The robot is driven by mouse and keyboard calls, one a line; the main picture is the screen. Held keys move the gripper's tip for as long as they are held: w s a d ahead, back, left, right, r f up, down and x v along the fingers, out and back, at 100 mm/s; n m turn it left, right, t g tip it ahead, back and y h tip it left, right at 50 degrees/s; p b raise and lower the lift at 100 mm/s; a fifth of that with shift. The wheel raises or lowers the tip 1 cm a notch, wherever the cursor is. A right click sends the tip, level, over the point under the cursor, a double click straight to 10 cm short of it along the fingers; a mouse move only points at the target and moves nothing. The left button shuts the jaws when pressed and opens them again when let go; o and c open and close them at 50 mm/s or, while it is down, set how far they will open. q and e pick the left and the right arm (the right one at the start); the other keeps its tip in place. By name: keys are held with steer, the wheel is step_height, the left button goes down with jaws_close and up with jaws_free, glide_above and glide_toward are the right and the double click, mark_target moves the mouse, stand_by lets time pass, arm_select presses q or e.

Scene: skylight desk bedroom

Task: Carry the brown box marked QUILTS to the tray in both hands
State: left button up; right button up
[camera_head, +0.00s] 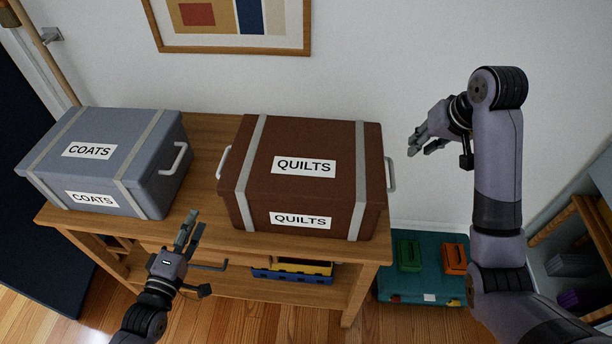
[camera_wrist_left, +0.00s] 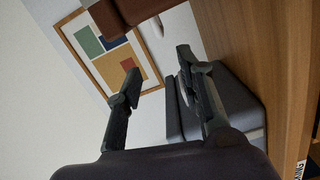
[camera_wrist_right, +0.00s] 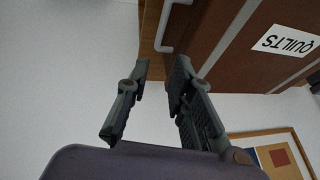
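The brown box marked QUILTS (camera_head: 258,190) sits on the wooden table, with grey straps and a pale handle on each side. My left gripper (camera_head: 188,232) is open and empty, in front of the table edge, left of and below the box's left handle (camera_head: 224,162). My right gripper (camera_head: 420,145) is open and empty, to the right of the right handle (camera_head: 391,174) and apart from it. The box also shows in the left wrist view (camera_wrist_left: 125,62) at the top and in the right wrist view (camera_wrist_right: 235,65) at the upper right. I cannot make out a tray.
A grey-blue box marked COATS (camera_head: 125,150) stands left of the brown box on the wooden table (camera_head: 212,128). A blue-and-yellow crate (camera_head: 290,274) is on the lower shelf. A teal container (camera_head: 425,283) with green and orange items stands right of the table. Shelves (camera_head: 590,225) are at far right.

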mark_target(219, 168)
arm_select(q)
steer(key=shift+w, duration=0.2)
arm_select(e)
steer(key=shift+w+a+f, duration=0.1)
steer(key=shift+w+f, duration=0.05)
